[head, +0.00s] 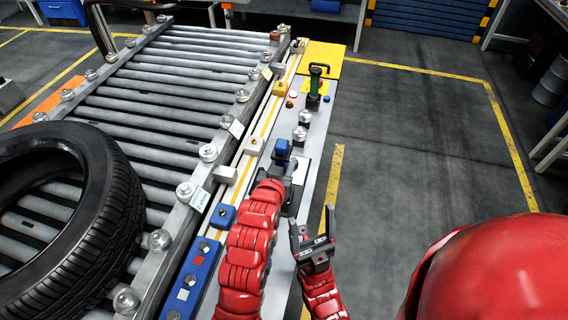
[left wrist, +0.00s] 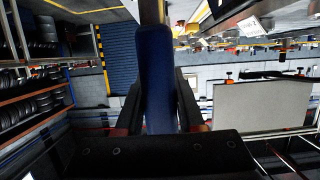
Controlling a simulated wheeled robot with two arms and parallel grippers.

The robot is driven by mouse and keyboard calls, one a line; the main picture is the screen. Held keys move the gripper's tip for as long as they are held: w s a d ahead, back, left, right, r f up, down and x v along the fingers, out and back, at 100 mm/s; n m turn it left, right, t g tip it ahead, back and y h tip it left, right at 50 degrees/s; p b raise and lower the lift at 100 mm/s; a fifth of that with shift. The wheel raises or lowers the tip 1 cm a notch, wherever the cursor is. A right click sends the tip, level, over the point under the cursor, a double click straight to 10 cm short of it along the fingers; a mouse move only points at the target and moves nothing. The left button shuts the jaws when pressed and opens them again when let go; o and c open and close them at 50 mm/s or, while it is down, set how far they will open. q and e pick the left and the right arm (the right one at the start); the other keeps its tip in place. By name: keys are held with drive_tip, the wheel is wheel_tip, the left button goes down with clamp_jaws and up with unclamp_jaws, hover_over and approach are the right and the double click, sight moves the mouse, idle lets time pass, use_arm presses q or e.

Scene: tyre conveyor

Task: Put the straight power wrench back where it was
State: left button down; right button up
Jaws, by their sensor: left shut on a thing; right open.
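The blue tool that I take to be the straight power wrench (left wrist: 155,75) is upright between the two dark fingers of my left gripper (left wrist: 158,110) in the left wrist view. In the head view its blue top (head: 282,149) shows just beyond my left gripper (head: 287,176), over the narrow grey ledge (head: 318,150) beside the conveyor. My gripper hides its lower part, so I cannot tell whether it touches the ledge. My right gripper (head: 313,246) is open and empty, at the right edge of the ledge, nearer than the left one.
A green-handled tool (head: 315,82) stands farther along the ledge, near a yellow plate (head: 321,58). Silver knobs (head: 300,134) sit between it and my left gripper. A tyre (head: 115,205) lies on the roller conveyor (head: 165,95) at left. The floor (head: 410,130) at right is clear.

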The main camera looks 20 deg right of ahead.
use_arm(q)
drive_tip(key=shift+f, duration=0.75)
drive_tip(key=c, duration=0.5)
unclamp_jaws()
drive_tip(key=p+v, duration=0.2)
drive_tip(key=v, duration=1)
drive_tip(key=shift+a+p, duration=0.1)
drive_tip(key=shift+p, duration=0.3)
drive_tip(key=shift+s+f, duration=0.1)
drive_tip(key=shift+s, duration=0.05)
